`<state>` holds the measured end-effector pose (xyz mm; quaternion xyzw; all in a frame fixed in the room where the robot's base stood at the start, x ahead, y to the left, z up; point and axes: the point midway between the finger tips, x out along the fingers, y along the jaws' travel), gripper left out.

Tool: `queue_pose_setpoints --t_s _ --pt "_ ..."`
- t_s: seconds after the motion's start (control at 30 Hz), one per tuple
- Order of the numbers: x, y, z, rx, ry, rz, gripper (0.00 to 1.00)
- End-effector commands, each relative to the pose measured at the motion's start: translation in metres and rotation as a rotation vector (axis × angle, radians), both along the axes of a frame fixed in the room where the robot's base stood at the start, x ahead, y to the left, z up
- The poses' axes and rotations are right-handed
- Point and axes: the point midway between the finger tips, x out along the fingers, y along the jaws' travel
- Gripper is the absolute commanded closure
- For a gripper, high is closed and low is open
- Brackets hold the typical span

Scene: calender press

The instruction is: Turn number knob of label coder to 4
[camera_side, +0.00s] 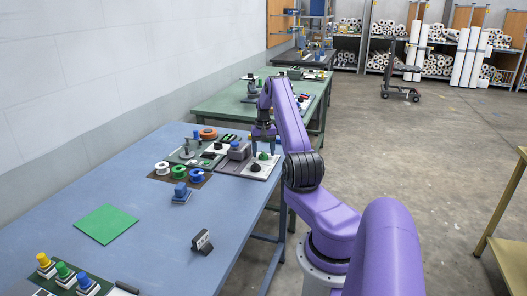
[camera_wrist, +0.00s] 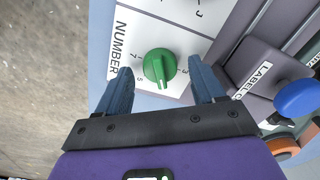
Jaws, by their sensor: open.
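The number knob (camera_wrist: 160,65) is green and round with a raised ridge, on a white plate (camera_wrist: 125,32) marked "NUMBER". The digits 7 and 5 show on its left and a 3 on its right. The ridge lies roughly upright in the wrist view, its lower end between the 5 and the 3; which end is the pointer is unclear. My gripper (camera_wrist: 161,70) is open, one finger on each side of the knob, with gaps visible. In the side view my gripper (camera_side: 264,138) is above the label coder (camera_side: 232,168), by a green knob (camera_side: 264,155).
A blue button (camera_wrist: 296,98) and a "LABEL C..." housing (camera_wrist: 262,65) stand right of the knob. A black knob (camera_side: 255,167) sits near the green one. The table's right edge is close.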

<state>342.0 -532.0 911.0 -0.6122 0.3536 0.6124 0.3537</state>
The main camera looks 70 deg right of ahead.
Motion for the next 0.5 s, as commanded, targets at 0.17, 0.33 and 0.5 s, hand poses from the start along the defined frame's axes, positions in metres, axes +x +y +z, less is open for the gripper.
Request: queue_pose_setpoints --t_s 0.17,0.33,0.5 --pt "0.000 0.000 0.006 -0.002 -0.001 0.000 0.32" --pt "0.000 -0.001 0.030 -0.004 -0.002 0.000 0.32" --pt "0.000 -0.001 0.066 -0.005 -0.003 0.000 0.32"
